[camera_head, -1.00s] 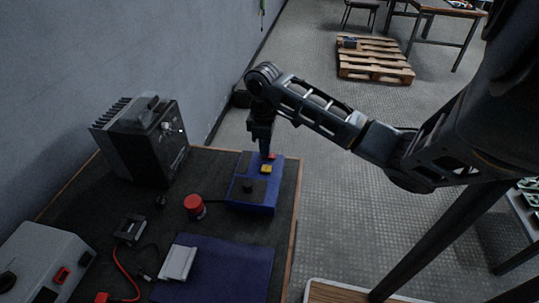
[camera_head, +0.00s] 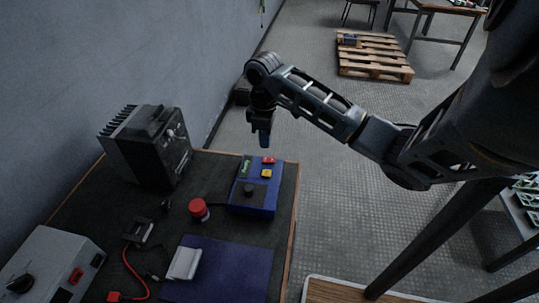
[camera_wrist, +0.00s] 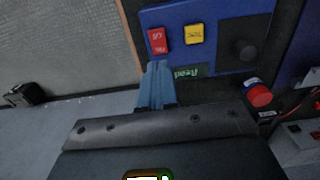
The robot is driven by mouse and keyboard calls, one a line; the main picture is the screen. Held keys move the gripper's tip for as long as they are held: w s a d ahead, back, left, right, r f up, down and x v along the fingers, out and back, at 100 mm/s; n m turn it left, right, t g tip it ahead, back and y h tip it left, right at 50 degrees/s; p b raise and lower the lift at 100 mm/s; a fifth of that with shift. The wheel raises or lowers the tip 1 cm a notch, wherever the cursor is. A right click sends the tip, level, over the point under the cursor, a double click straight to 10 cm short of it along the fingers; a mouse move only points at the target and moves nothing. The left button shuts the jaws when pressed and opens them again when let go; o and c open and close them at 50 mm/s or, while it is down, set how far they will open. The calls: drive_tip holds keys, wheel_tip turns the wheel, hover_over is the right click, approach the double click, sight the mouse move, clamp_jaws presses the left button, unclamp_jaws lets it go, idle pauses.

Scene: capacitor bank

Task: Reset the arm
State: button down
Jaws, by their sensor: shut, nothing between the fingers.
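My gripper (camera_head: 264,138) is shut and empty. It points down in the air just beyond the far edge of the workbench, above and apart from the blue control box (camera_head: 252,205). The box has a red button (camera_head: 268,160), a yellow button (camera_head: 266,174), a black knob (camera_head: 249,190) and a small green display (camera_head: 246,166). In the wrist view my gripper's fingers (camera_wrist: 157,70) lie together just below the red button (camera_wrist: 158,41) in the picture. The display (camera_wrist: 188,71) there shows green text that starts with "Read"; the rest is unclear.
A wall runs along the left. Open floor lies right of the bench.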

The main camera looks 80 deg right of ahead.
drive_tip(key=shift+r+p, duration=0.35)
drive_tip(key=shift+r, duration=0.4)
